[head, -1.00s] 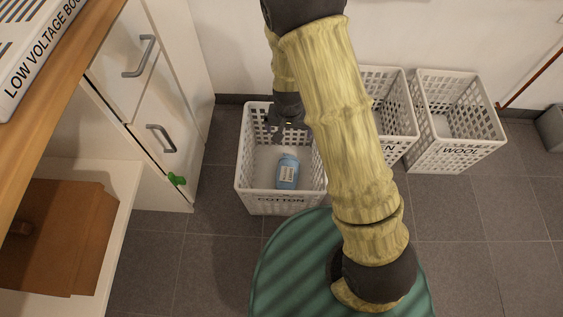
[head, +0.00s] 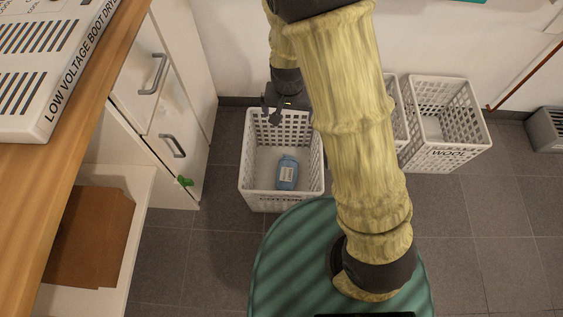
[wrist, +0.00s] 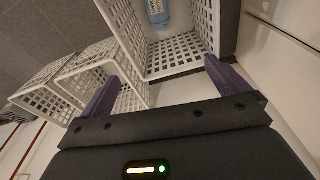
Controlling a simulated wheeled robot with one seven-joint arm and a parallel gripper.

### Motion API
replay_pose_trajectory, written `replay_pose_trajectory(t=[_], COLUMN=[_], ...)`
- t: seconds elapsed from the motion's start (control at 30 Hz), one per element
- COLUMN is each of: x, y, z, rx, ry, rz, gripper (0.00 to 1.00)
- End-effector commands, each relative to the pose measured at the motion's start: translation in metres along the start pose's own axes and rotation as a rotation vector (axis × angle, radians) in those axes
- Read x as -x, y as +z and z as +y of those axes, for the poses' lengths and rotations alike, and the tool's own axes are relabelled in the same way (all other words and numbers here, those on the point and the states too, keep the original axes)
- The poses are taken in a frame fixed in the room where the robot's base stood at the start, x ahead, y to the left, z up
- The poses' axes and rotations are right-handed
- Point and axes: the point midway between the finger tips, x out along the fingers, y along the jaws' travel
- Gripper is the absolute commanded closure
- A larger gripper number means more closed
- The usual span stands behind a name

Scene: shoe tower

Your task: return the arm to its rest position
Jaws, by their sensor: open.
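My gripper (head: 272,112) is open and empty, above the back edge of the white COTTON basket (head: 258,203) in the head view. In the wrist view its two purple fingers (wrist: 163,84) are spread wide with nothing between them. A blue bottle with a pale label (head: 288,173) lies inside the COTTON basket, apart from my gripper. The bottle also shows in the wrist view (wrist: 157,12) at the top edge. My arm reaches across the middle of the head view and hides part of the basket row.
The WOOL basket (head: 447,158) stands to the right, with a middle basket mostly hidden behind my arm. White cabinets (head: 178,95) and a wooden counter (head: 95,130) holding a boot dryer box (head: 50,85) are on the left. A brown box (head: 88,238) sits on the lower shelf.

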Motion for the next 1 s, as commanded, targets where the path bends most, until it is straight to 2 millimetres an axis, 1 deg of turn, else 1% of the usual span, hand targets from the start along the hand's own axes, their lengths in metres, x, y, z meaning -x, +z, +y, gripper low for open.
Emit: replay_pose_trajectory(t=[0.8, 0.9, 0.97, 1.0], x=[-0.001, 0.005, 0.014, 0.022], y=[0.0, 0.0, 0.0, 0.0], z=[0.001, 0.006, 0.013, 0.02], rx=[-0.001, -0.004, -0.004, -0.002], ry=[0.0, -0.004, -0.012, -0.018], rz=[0.0, -0.001, -0.001, -0.002], gripper=[0.0, 0.0, 0.0, 0.0])
